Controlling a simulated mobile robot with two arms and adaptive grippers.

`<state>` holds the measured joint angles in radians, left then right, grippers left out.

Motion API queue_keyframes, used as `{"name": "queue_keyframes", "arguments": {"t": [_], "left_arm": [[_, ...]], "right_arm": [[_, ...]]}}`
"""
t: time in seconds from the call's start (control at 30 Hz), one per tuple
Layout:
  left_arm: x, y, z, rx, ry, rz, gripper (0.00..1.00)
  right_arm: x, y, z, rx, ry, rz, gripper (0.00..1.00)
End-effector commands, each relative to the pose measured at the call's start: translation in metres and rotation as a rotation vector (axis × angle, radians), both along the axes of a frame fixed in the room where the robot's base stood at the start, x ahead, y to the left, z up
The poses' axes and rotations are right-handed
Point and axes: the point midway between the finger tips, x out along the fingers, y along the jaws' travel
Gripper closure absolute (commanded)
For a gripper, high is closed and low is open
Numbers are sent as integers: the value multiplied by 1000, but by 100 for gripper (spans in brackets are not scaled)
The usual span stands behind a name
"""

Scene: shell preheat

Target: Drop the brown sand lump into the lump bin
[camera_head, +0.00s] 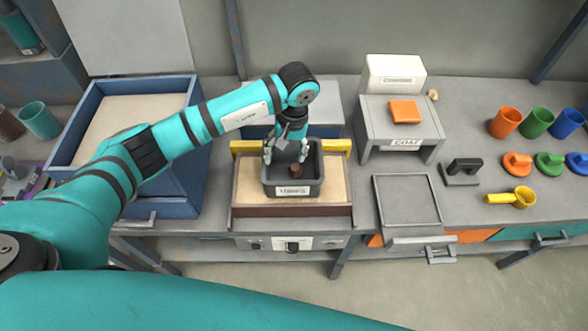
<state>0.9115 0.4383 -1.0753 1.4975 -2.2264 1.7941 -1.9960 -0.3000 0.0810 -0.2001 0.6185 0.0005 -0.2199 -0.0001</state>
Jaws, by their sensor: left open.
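The dark grey lump bin (291,190), with a white label on its front, stands on a tan-topped tray in the middle of the bench. The small brown sand lump (295,169) shows inside the outline of the bin, below the fingers; I cannot tell if it touches the bin floor. My left gripper (286,154) points down over the bin with its fingers apart, and nothing shows between them. My right gripper is not in view.
A blue sand box (190,131) is at left. A grey stand (370,126) with an orange block (404,111) is right of the bin, with an empty grey tray (407,203) in front. Coloured cups and a yellow scoop (522,197) are at far right.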

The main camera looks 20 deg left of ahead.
Motion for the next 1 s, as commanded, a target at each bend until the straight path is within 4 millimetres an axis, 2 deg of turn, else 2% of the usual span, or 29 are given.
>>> {"name": "queue_keyframes", "arguments": {"t": [0.17,0.4,0.6,0.73,1.0], "left_arm": [[3,-3,26,0,-6,-1,36],[4,-9,77,-1,-5,-2,36],[5,-13,107,-1,-2,0,36],[5,-14,115,0,-1,0,36],[4,-14,117,0,0,0,36]], "right_arm": [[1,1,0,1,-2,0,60],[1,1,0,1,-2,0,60],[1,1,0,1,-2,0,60],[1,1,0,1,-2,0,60],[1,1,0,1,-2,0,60]]}}
